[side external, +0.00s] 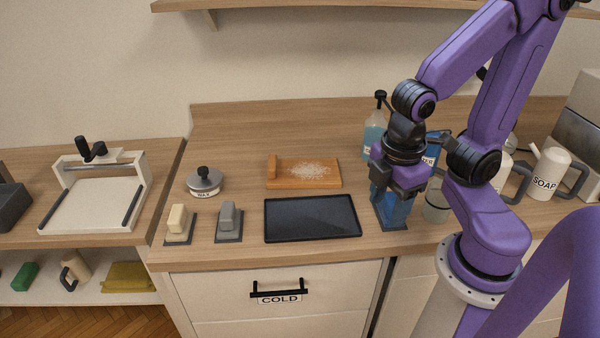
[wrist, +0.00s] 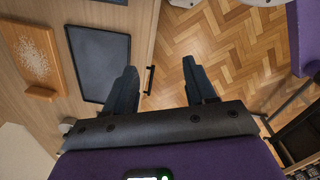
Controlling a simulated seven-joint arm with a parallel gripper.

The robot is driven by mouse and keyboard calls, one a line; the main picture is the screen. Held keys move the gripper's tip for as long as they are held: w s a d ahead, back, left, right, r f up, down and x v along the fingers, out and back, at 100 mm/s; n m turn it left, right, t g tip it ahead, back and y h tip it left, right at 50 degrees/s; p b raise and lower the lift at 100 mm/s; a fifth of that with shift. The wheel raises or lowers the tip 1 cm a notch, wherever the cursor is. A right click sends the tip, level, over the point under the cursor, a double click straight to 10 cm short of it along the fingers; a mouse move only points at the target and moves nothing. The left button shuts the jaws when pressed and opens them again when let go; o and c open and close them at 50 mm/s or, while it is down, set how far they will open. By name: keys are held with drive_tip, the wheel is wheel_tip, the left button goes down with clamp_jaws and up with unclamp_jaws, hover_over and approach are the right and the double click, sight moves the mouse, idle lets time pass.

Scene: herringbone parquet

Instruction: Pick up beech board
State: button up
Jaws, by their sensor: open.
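The beech board (side external: 320,182) is an orange-brown wooden board with a raised strip at its left end and a patch of white crumbs or powder on top. It lies flat on the counter behind a black tray. In the wrist view the board (wrist: 52,57) is at the far left, partly cut off by the frame edge. My gripper (wrist: 160,66) is open and empty, its two dark fingers spread apart over the parquet and drawer front. In the side view it hangs to the right of the board, well apart from it; its fingertips are hard to make out there.
The black tray (side external: 312,218) lies in front of the board. A round-knobbed wax pot (side external: 204,183) and two small blocks on bases (side external: 179,222) (side external: 229,222) stand left. Bottles (side external: 374,136) and a soap jug (side external: 549,173) stand right. Counter behind the board is clear.

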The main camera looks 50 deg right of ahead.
drive_tip(key=w+f+n+t+h, duration=0.3)
drive_tip(key=w+n+h, duration=0.35)
drive_tip(key=w, duration=0.95)
drive_tip(key=n+t+h, duration=0.3)
drive_tip(key=n+t, duration=0.2)
drive_tip(key=n, duration=0.2)
approach(272, 164)
drive_tip(key=shift+m, duration=0.25)
drive_tip(key=x, duration=0.6)
drive_tip(key=shift+w+r, duration=0.15)
drive_tip(key=shift+r, duration=0.1)
drive_tip(key=shift+f+x, duration=0.2)
drive_tip(key=shift+x, duration=2.6)
clamp_jaws()
